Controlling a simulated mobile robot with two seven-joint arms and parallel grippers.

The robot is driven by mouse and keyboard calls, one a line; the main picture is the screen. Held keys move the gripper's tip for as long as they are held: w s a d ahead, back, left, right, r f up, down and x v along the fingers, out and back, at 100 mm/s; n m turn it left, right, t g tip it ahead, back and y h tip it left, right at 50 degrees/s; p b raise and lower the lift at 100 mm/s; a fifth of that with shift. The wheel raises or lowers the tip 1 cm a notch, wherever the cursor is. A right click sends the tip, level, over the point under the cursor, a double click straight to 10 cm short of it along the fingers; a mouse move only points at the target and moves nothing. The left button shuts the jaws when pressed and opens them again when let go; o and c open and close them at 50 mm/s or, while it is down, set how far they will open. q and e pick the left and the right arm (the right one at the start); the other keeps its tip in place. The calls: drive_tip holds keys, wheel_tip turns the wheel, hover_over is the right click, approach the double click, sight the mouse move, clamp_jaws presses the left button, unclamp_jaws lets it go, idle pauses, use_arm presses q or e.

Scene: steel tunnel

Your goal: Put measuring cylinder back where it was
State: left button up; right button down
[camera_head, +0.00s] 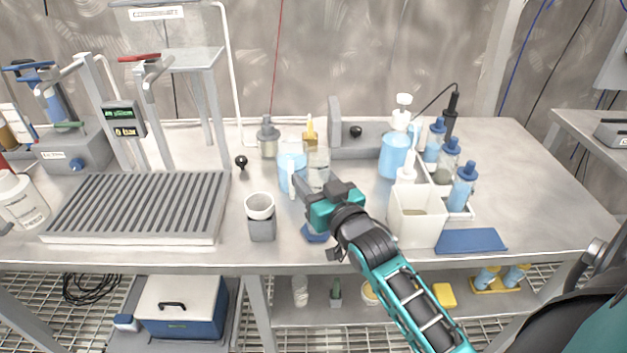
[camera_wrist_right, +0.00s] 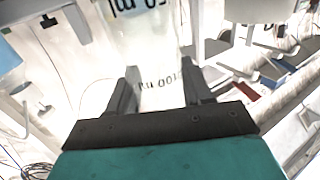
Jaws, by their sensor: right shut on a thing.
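The measuring cylinder is clear, and its upper part (camera_head: 318,168) shows just behind my right gripper in the head view. In the right wrist view the clear cylinder (camera_wrist_right: 150,45), with dark "ml" markings, stands between the two fingers. My right gripper (camera_head: 305,188) is shut on it; its jaws (camera_wrist_right: 155,92) also show in the wrist view. A blue piece (camera_head: 314,233) shows below the gripper near the table's front; I cannot tell whether it is the cylinder's foot. The gripper hides the cylinder's lower part. My left gripper is not in view.
A blue jug (camera_head: 291,165) stands close left of the cylinder. A white cup on a grey block (camera_head: 261,228) is farther left, beside a ribbed rack (camera_head: 140,205). A white bin (camera_head: 417,213), blue bottles (camera_head: 394,155) and a blue mat (camera_head: 471,241) are right.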

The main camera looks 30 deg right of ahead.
drive_tip(key=shift+f, duration=0.2)
drive_tip(key=shift+c, duration=2.3)
unclamp_jaws()
drive_tip(key=shift+r, duration=0.1)
drive_tip(key=shift+r, duration=0.2)
drive_tip(key=s+a, duration=0.1)
drive_tip(key=s, duration=1.1)
drive_tip(key=s+a+f+n+g+y, duration=0.1)
drive_tip(key=s+a+f+n+g, duration=0.1)
drive_tip(key=a+f, duration=0.3)
drive_tip(key=s+a+f+n+g+y, duration=0.1)
drive_tip(key=s+a+f+g, duration=0.3)
drive_tip(key=f, duration=1)
drive_tip(key=shift+a+f+n+g+y, duration=0.35)
drive_tip(key=shift+a+g+y, duration=0.25)
drive_tip(key=shift+a+y, duration=0.3)
